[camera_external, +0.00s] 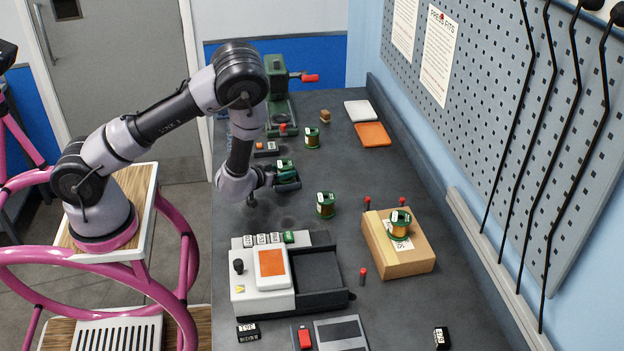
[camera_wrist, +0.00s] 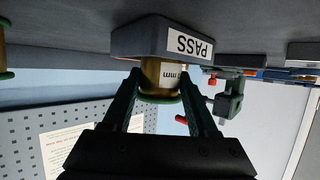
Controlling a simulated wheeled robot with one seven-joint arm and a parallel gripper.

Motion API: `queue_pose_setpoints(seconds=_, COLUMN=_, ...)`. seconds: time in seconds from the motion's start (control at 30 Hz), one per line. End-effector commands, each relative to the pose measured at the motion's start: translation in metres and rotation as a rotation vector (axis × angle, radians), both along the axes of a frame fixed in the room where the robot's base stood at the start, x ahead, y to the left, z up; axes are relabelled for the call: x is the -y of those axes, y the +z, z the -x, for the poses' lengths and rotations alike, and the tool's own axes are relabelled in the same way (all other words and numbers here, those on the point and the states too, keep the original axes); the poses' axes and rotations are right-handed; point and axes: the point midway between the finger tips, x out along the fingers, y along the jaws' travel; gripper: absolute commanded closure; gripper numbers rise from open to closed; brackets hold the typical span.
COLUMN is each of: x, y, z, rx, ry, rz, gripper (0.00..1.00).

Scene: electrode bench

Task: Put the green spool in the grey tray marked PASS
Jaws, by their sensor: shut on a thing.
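The green spool (camera_wrist: 160,80), with gold winding and a white label, is between the fingers of my gripper (camera_wrist: 165,88) in the upside-down wrist view. My gripper is shut on it. The grey tray (camera_wrist: 150,37) with its white PASS label is right at the spool. The tray's near wall hides the spool's lower end, so the spool appears to stand within the tray. Whether it touches the tray floor is hidden. In the external view the spool (camera_external: 285,165) shows at my gripper (camera_external: 277,174), above the dark tray (camera_external: 289,186), whose label cannot be seen there.
Other green spools stand behind (camera_external: 311,138), to the right (camera_external: 326,205) and on a cardboard box (camera_external: 405,262). A green press (camera_external: 280,95) stands at the back. A white and dark device (camera_external: 262,290) is in front. Orange (camera_external: 372,135) and white trays (camera_external: 361,111) lie at the back right.

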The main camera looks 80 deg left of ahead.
Motion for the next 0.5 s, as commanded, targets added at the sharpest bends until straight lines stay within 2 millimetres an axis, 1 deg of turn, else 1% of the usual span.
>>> queue_pose_setpoints(seconds=0.03, x=-0.0009, y=-0.0048, z=0.0002, rx=0.002, ry=0.002, rz=-0.001, gripper=1.0)
queue_pose_setpoints(seconds=0.1, x=-0.001, y=-0.0078, z=0.0001, rx=0.003, ry=0.003, rz=-0.001, gripper=1.0)
queue_pose_setpoints(seconds=0.47, x=-0.0008, y=-0.0109, z=-0.0002, rx=0.003, ry=0.001, rz=-0.002, gripper=1.0)
queue_pose_setpoints(seconds=0.5, x=-0.0004, y=-0.0113, z=0.0, rx=0.0, ry=0.001, rz=-0.001, gripper=0.3)
